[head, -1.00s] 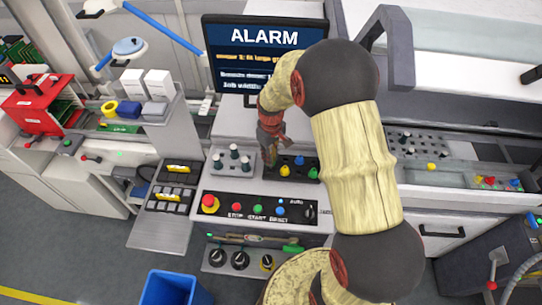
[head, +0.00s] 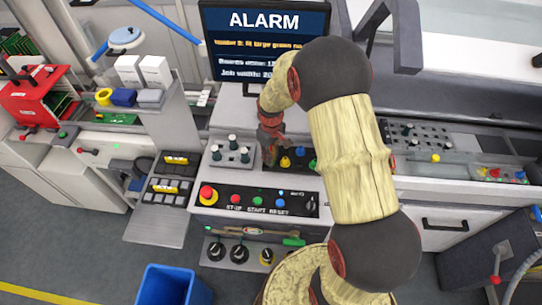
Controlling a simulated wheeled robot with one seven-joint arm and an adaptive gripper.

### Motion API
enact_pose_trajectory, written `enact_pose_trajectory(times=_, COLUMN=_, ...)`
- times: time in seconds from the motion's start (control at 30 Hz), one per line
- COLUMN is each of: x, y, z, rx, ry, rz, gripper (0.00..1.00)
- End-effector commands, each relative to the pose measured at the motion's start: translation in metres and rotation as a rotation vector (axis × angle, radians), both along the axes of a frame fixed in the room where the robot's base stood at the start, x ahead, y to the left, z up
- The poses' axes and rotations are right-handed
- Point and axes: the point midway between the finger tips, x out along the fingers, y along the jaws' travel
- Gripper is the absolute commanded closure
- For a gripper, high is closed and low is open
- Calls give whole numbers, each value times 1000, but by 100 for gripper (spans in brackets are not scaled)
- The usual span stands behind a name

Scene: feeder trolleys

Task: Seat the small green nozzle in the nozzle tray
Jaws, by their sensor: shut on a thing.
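My gripper (head: 270,154) points down over the machine's work ledge, at the left end of a dark nozzle tray (head: 314,155). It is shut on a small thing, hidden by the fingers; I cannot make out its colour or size. The tray holds a yellow nozzle (head: 285,163) and a blue nozzle (head: 300,152); a green one at its right end is partly behind my arm. Whether the held thing touches the tray cannot be told.
A grey block with several dark-topped pegs (head: 232,152) stands left of my gripper. In front is a button panel (head: 258,201) with a red stop button. An alarm screen (head: 265,42) stands behind; its text names a large green nozzle. A blue bin (head: 175,287) is on the floor.

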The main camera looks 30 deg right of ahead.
Motion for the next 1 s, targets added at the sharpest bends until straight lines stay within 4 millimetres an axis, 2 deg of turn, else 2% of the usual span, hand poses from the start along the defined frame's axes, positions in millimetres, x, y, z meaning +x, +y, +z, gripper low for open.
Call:
enact_pose_trajectory(times=0.33, x=0, y=0, z=0, rx=0, ry=0, rz=0, gripper=100)
enact_pose_trajectory(times=0.37, x=0, y=0, z=0, rx=0, ry=0, rz=0, gripper=84)
enact_pose_trajectory(times=0.4, x=0, y=0, z=0, rx=0, ry=0, rz=0, gripper=82)
enact_pose_trajectory(times=0.73, x=0, y=0, z=0, rx=0, ry=0, rz=0, gripper=63)
enact_pose_trajectory(times=0.93, x=0, y=0, z=0, rx=0, ry=0, rz=0, gripper=63)
enact_pose_trajectory(times=1.0, x=0, y=0, z=0, rx=0, ry=0, rz=0, gripper=60)
